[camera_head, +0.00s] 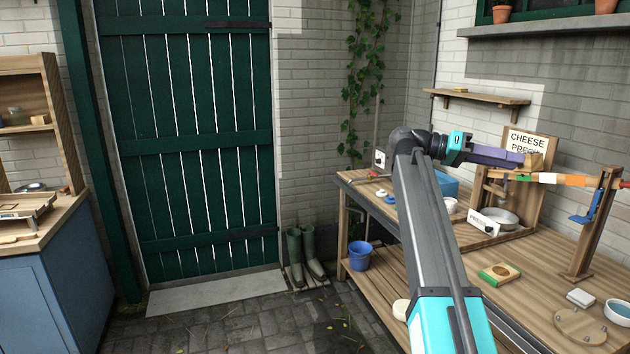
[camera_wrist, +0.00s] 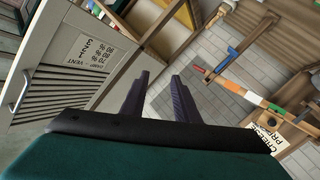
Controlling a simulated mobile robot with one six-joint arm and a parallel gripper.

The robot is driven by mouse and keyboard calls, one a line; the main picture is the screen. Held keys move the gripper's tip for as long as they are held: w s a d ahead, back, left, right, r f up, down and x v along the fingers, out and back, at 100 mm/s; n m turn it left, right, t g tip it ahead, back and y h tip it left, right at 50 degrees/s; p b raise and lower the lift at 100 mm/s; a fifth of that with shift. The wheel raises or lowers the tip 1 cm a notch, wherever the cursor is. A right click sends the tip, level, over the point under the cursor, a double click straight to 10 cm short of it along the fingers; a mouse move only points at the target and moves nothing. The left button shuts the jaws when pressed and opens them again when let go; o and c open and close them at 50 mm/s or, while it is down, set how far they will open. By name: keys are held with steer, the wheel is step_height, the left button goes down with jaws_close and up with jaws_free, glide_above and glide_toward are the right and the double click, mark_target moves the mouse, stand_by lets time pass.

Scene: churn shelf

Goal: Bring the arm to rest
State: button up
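My gripper (camera_head: 515,159) is held out level above the wooden workbench (camera_head: 545,262), pointing right in the head view. Its purple fingers overlap the cheese press (camera_head: 533,185) in that picture; I cannot tell how far apart they are in depth. In the wrist view my gripper (camera_wrist: 161,76) shows two fingers spread apart with nothing between them. The wrist view is tilted and shows a grey louvred cabinet (camera_wrist: 62,68) on the left.
A striped bar (camera_head: 560,180) on a wooden post (camera_head: 592,225) stands right of the press. A wall shelf (camera_head: 480,98) is above. Floor before the green door (camera_head: 190,150) is open.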

steer(key=a+f+n+t+y, duration=0.1)
steer(key=f+n, duration=0.2)
steer(key=f, duration=1.1)
steer(key=w+a+f+n+t+y, duration=0.1)
steer(key=a+f+n+t+y, duration=0.15)
steer(key=f, duration=1.15)
steer(key=a+f+n+y, duration=0.1)
steer(key=f+n, duration=0.3)
steer(key=f, duration=1)
steer(key=s+a+f+n+y, duration=0.15)
steer(key=s+f, duration=0.25)
steer(key=f, duration=0.5)
steer(key=s+a+f+n+y, duration=0.1)
steer(key=s+a+f, duration=0.25)
steer(key=f, duration=0.45)
steer(key=s+a+f+n+y, duration=0.15)
steer(key=s+f, duration=0.25)
steer(key=f, duration=0.5)
steer(key=s+a+f+g+y, duration=0.1)
steer(key=s+a+f, duration=0.4)
steer(key=s, duration=0.5)
steer(key=s+a+f+n+g+y, duration=0.1)
steer(key=s+a+f+y, duration=0.3)
steer(key=s, duration=0.7)
steer(key=s+a+f+g+y, duration=0.1)
steer(key=s+a+f+y, duration=0.1)
steer(key=s+a+f, duration=0.6)
steer(key=x, duration=0.4)
steer(key=shift+s+a, duration=0.2)
steer(key=shift+s, duration=0.15)
